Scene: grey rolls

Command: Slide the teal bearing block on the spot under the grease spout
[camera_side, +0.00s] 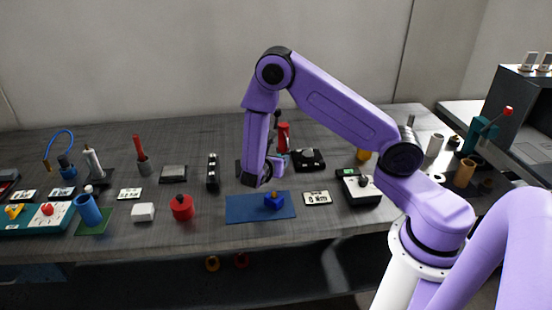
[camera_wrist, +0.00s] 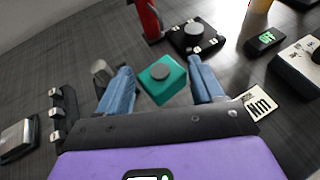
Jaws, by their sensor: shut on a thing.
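The teal bearing block (camera_wrist: 161,84), a square piece with a dark round knob on top, sits between the two blue fingers of my gripper (camera_wrist: 160,70) in the wrist view. My gripper is shut on it. In the side view my gripper (camera_side: 273,172) is low over the back-middle of the bench, and the block is mostly hidden there. A red upright post (camera_wrist: 149,18) stands just beyond the block; it also shows in the side view (camera_side: 284,137). I cannot tell whether it carries the grease spout. The spot under the spout is not clearly visible.
A black square base with a round disc (camera_wrist: 194,38) lies right of the red post. A grey cylinder (camera_wrist: 102,72) is close to the left finger.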

